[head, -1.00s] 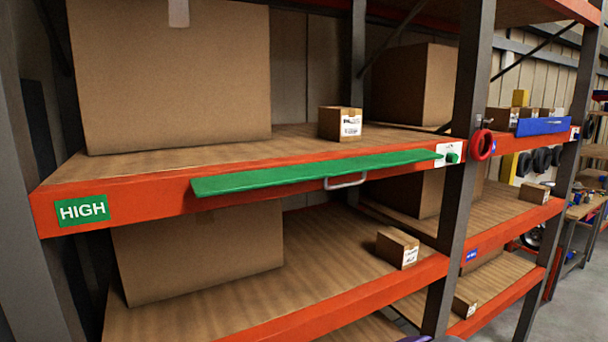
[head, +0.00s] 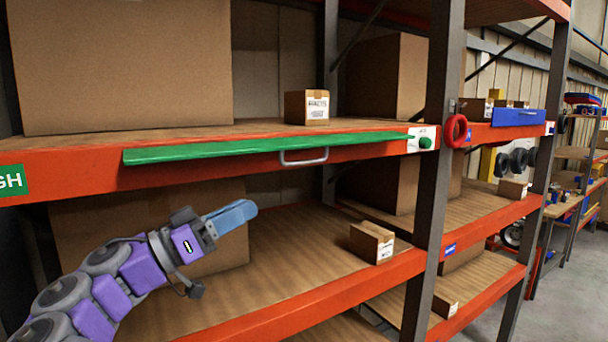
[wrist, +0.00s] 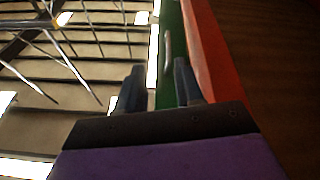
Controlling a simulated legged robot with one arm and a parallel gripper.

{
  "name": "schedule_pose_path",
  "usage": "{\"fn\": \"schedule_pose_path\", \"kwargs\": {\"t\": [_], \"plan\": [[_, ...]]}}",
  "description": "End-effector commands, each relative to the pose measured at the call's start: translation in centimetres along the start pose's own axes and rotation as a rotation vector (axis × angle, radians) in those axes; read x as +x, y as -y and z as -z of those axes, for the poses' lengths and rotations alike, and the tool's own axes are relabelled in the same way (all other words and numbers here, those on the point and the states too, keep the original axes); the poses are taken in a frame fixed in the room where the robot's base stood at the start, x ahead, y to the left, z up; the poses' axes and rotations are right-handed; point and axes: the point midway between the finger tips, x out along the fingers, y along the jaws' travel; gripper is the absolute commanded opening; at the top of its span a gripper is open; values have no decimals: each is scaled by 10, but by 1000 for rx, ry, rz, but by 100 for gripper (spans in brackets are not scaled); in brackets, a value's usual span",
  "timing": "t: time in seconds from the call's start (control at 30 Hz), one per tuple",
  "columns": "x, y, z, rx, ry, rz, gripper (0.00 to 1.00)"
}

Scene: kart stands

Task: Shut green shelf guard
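The green shelf guard (head: 270,148) sticks out from the front of the upper orange beam as a long, nearly flat flap. Its pale handle (head: 304,157) is under its front edge, right of the middle. In the wrist view the green guard (wrist: 172,28) runs beside the orange beam, with the handle (wrist: 168,48) on it. My gripper (head: 240,212) is below the guard and left of the handle, touching neither as far as I can tell. Its two fingers (wrist: 160,82) are apart and empty in the wrist view.
A small carton (head: 307,107) stands on the upper shelf behind the guard, with a large box (head: 120,65) to its left. Another small carton (head: 372,241) sits on the lower shelf. A dark upright (head: 440,150) carries a red ring (head: 456,131). A blue guard (head: 518,117) is farther right.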

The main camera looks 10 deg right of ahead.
Motion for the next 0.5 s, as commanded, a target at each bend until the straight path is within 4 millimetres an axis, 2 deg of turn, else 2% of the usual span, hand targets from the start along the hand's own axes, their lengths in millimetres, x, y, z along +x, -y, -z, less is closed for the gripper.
{"fn": "schedule_pose_path", "kwargs": {"t": [0.03,0.1,0.2,0.37,0.5], "plan": [[-17,6,5,49,-30,17,36],[-31,9,11,100,-60,27,36],[-39,10,16,136,-79,35,36],[-26,10,18,142,-80,35,36],[-2,10,19,139,-78,33,36]]}}
